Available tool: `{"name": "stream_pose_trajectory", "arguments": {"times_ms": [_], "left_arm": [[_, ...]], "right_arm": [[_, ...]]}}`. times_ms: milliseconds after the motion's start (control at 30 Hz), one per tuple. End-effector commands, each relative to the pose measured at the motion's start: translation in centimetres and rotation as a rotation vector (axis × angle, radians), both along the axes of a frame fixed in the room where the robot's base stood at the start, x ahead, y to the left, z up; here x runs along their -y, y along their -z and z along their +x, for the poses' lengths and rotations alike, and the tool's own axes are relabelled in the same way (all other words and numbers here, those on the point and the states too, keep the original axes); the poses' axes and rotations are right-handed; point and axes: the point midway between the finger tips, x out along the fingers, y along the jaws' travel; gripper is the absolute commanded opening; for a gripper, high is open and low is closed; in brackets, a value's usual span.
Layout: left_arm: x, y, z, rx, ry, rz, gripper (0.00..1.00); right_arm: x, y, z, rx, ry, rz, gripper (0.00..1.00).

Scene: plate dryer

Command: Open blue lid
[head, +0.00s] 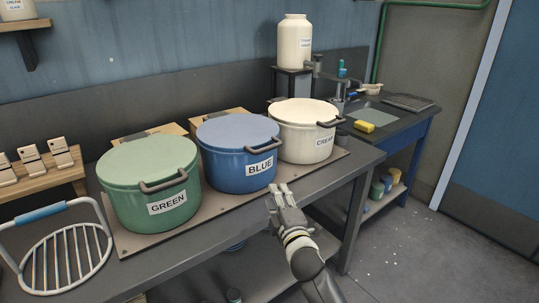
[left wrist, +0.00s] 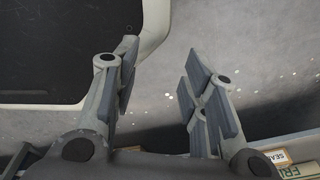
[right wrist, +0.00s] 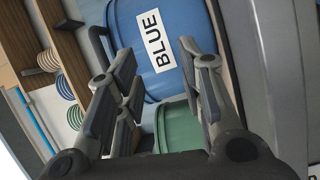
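The blue pot (head: 232,172), labelled BLUE, stands on the bench between the green and cream pots. Its blue lid (head: 235,131) lies closed on top, with a dark handle (head: 262,148) at the front. My right gripper (head: 283,190) is in front of the blue pot, right of its label and below the lid handle, empty. In the right wrist view the right gripper (right wrist: 157,55) has its fingers spread, with the blue pot (right wrist: 208,22) and part of the handle (right wrist: 97,48) beyond. My left gripper (left wrist: 160,65) is open and empty; the head view does not show it.
The green pot (head: 150,190) and cream pot (head: 303,140) flank the blue one, both with lids closed. A wire rack with a blue grip (head: 42,213) stands front left. A sink bench with a yellow sponge (head: 364,127) is at right. The floor at right is clear.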

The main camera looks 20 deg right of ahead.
Motion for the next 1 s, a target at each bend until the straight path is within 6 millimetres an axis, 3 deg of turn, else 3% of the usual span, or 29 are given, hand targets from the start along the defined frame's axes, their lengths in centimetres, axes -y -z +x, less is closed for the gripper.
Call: {"name": "stream_pose_trajectory", "arguments": {"times_ms": [33,100,200,433,800,1000], "left_arm": [[0.0,0.2,-0.6,-0.008,0.0,0.001,0.4],[-0.1,0.3,-1.2,-0.017,0.0,0.002,0.4],[-0.1,0.4,-2.2,-0.032,0.0,0.003,0.4],[-0.3,0.2,-3.4,-0.049,0.001,0.005,0.4],[-0.1,-0.3,-0.9,-0.012,0.001,0.002,0.4],[-0.1,-0.2,-1.1,-0.014,0.001,0.002,0.4]], "right_arm": [[0.1,-2.7,0.0,0.05,0.006,-0.035,0.35],[0.2,-5.3,-0.1,0.097,0.014,-0.072,0.35],[0.3,-7.2,0.0,0.132,0.023,-0.1,0.35],[0.4,-8.1,2.3,0.138,0.024,-0.104,0.35],[0.7,-8.8,8.0,0.135,0.024,-0.101,0.35],[0.8,-9.0,9.8,0.134,0.023,-0.102,0.35]]}}
